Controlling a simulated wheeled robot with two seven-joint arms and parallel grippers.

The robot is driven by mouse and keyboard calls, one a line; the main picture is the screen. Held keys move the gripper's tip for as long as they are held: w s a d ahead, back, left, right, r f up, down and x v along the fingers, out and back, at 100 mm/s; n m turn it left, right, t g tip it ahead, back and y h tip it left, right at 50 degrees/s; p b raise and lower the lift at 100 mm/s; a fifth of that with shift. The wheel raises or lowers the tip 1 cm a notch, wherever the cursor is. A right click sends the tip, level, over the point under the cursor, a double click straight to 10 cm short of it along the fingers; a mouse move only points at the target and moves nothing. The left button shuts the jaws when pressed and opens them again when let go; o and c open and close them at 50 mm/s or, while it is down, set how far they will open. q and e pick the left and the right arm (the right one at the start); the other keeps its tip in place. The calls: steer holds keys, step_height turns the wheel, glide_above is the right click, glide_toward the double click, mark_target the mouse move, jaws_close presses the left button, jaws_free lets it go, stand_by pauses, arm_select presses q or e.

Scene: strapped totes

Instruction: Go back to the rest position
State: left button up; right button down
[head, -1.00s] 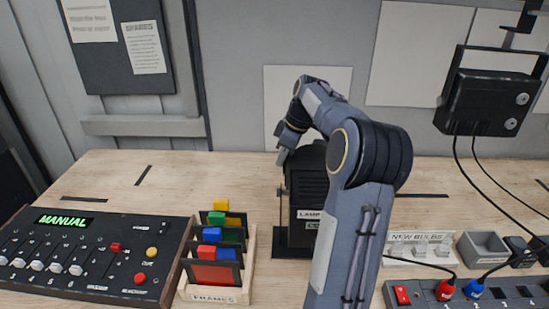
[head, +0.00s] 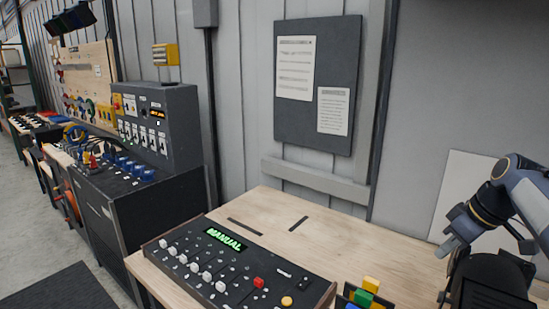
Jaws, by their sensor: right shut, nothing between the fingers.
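My right arm comes in at the right edge of the head view. Its gripper (head: 446,247) is shut and empty, pointing down and left beside the top of the black lamp housing (head: 490,282). I cannot tell whether it touches the housing. My left gripper is out of view.
A black control panel (head: 240,268) reading MANUAL lies on the wooden bench (head: 345,248). Coloured frame handles (head: 365,292) stand right of it. A dark console (head: 155,140) stands further left. A notice board (head: 317,90) hangs behind. The bench's back middle is clear.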

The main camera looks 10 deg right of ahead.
steer(key=s+a+f+m, duration=0.1)
steer(key=s+a+f, duration=0.15)
steer(key=a, duration=0.55)
steer(key=s+a+f+m, duration=0.15)
steer(key=s+a, duration=0.25)
steer(key=a, duration=0.4)
steer(key=s+a+f+m+t+y, duration=0.1)
steer(key=s+a+f+m, duration=0.2)
steer(key=s+a+f, duration=0.5)
steer(key=s+a, duration=0.1)
steer(key=a, duration=0.1)
steer(key=shift+s+a+f+y, duration=0.25)
steer(key=shift+s+a+y, duration=0.1)
steer(key=shift+a+y, duration=0.05)
steer(key=shift+s+d+t, duration=0.1)
steer(key=shift+t, duration=0.2)
